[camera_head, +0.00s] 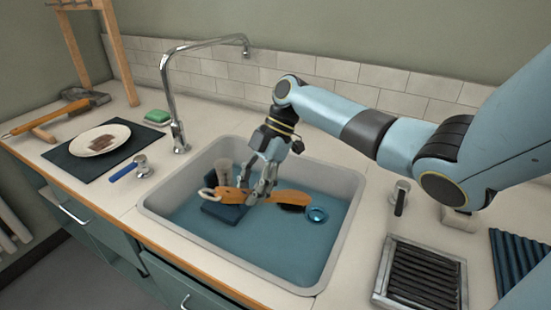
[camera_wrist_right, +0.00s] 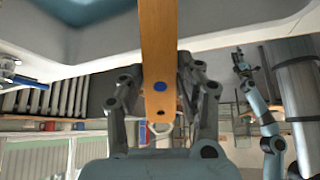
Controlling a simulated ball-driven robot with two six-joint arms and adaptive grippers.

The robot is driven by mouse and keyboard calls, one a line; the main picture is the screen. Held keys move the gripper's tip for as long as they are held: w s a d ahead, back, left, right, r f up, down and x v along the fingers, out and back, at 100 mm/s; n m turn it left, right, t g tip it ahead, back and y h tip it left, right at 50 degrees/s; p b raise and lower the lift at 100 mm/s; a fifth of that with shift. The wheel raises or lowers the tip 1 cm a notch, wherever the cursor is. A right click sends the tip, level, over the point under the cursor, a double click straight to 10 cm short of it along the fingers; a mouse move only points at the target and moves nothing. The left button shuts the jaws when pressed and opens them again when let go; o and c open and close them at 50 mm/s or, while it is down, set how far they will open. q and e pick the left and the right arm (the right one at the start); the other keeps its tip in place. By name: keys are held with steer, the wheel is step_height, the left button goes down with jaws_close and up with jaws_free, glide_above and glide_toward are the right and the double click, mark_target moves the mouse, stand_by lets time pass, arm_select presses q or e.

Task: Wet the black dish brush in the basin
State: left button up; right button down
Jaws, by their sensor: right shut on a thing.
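My right gripper (camera_head: 262,192) is shut on the wooden handle of the dish brush (camera_head: 290,197), over the basin (camera_head: 350,190). The brush lies roughly level, with its dark bristles facing down at the right end, close to the blue water (camera_head: 255,245). I cannot tell whether the bristles touch the water. In the right wrist view the wooden handle (camera_wrist_right: 158,45) runs between both fingers of the right gripper (camera_wrist_right: 162,92); the bristles do not show there. A light blue arm, apparently my left, shows small at the right, with its dark gripper (camera_wrist_right: 240,62) too small to read.
A cup (camera_head: 222,171) and a dark blue block (camera_head: 222,212) are in the basin left of the brush. A blue round thing (camera_head: 317,214) is close to the bristles. The faucet (camera_head: 175,95) arches behind. A plate (camera_head: 100,140) and a ribbed tray (camera_head: 422,275) flank the basin.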

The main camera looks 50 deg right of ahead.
step_height(320, 180, up, 12)
steer(key=p, duration=0.9)
stand_by(2.0)
step_height(320, 180, up, 4)
steer(key=p, duration=0.3)
steer(key=shift+p, duration=0.35)
